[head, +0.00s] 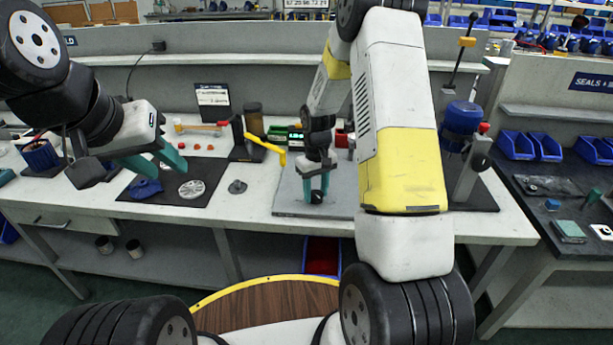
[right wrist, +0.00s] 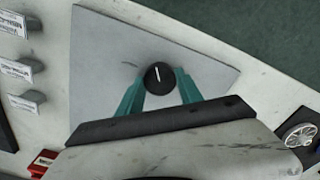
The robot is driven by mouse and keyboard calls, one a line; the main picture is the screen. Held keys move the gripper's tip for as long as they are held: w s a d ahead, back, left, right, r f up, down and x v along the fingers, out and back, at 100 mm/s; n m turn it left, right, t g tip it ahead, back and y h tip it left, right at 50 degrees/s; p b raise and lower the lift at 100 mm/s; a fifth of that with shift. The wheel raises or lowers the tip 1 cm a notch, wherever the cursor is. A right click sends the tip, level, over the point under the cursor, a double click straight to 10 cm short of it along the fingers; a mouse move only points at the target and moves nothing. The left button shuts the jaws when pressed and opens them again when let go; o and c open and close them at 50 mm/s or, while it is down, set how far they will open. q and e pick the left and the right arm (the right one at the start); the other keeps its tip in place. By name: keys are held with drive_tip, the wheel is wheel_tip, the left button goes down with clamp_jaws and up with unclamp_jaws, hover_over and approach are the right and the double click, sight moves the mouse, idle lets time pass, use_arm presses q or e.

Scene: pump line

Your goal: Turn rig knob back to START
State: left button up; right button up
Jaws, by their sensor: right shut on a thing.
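The rig knob (right wrist: 160,76) is a round black knob with a white pointer line, on the grey rig plate (right wrist: 205,55) in the right wrist view. My right gripper (right wrist: 160,88) has its teal fingers on either side of the knob, shut on it. In the head view the right gripper (head: 317,190) points down at the grey plate (head: 290,200), and the knob shows low between its fingertips. The START mark cannot be made out. My left gripper (head: 170,160) is open and empty above the dark mat at the left.
A blue part (head: 146,188) and a pale disc (head: 191,189) lie on the dark mat (head: 208,175). A yellow-handled press (head: 262,145) stands left of the plate. A blue motor (head: 462,118) on a stand is at the right. A small display (head: 296,138) sits behind the plate.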

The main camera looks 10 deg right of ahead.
sight(316, 194)
drive_tip(key=n, duration=0.5)
drive_tip(key=shift+n, duration=0.3)
drive_tip(key=n, duration=0.5)
drive_tip(key=shift+w, duration=0.1)
drive_tip(key=shift+n, duration=0.4)
drive_tip(key=o, duration=1.4)
drive_tip(key=shift+c, duration=0.2)
wheel_tip(316, 194, up, 8)
drive_tip(key=shift+f, duration=0.1)
